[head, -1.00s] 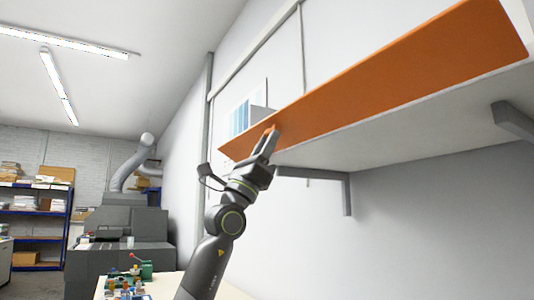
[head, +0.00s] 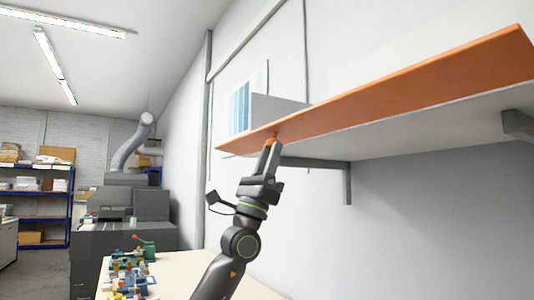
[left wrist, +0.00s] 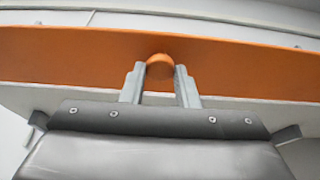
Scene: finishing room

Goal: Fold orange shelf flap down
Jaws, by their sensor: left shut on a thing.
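The orange flap (head: 400,90) runs along the front edge of the white wall shelf (head: 410,133). It leans outward from the shelf, with its long upper edge free. My left gripper (head: 270,149) reaches up from below to the flap's left part. Its jaws are shut on a round orange knob (head: 272,138) on the flap's face. In the left wrist view the knob (left wrist: 159,67) sits between the two fingertips, with the flap (left wrist: 75,55) spanning the picture behind it. My right gripper is in neither view.
Grey brackets (head: 347,180) hold the shelf to the wall. A grey box-like thing (head: 275,108) stands behind the flap's left end. Below is a pale bench (head: 185,270) with small coloured parts. A dark machine (head: 120,230) stands at the left.

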